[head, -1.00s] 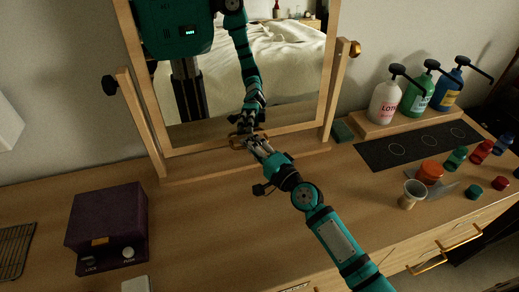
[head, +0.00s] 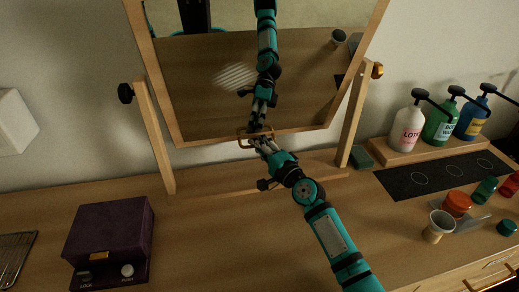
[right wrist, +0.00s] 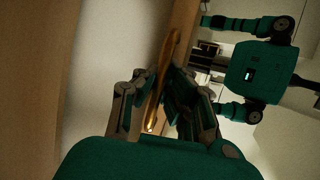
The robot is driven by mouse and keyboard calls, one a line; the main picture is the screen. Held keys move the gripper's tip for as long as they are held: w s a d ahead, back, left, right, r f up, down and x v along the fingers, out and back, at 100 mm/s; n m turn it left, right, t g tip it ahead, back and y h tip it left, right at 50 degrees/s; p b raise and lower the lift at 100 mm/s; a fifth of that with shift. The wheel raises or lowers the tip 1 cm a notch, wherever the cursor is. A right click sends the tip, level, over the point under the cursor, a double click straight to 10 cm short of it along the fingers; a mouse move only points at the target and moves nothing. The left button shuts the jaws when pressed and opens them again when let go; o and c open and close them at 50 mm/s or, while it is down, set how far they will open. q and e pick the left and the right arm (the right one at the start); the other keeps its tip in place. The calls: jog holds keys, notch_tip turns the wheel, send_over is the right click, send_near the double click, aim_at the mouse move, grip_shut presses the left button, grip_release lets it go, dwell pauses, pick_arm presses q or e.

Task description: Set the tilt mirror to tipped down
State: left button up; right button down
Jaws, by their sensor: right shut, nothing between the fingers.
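The tilt mirror (head: 250,75) hangs in a wooden stand (head: 152,135) between a black knob (head: 125,93) and a brass knob (head: 377,70). Its glass reflects the countertop and my arm, so its face is tipped downward. A brass handle (head: 243,138) sits on its lower frame edge. My right gripper (head: 262,146) is at this handle, its fingers shut with nothing gripped. In the right wrist view the handle (right wrist: 163,80) shows beside the fingers (right wrist: 155,110); I cannot tell whether they touch. My left gripper is out of view.
A purple box (head: 110,240) and a wire rack (head: 15,258) stand at left. At right are pump bottles (head: 407,130) on a wooden riser, a dark mat (head: 440,175), a cup (head: 438,225) and an orange jar (head: 457,203). The counter before the stand is mostly clear.

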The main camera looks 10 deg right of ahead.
jog(key=shift+f, duration=0.1)
jog(key=c, duration=1.4)
grip_release()
jog(key=shift+w, duration=0.1)
jog(key=shift+c, duration=0.2)
jog(key=shift+s+d, duration=0.2)
jog(key=shift+s, duration=0.25)
jog(key=v, duration=1.1)
jog(key=shift+s, duration=0.1)
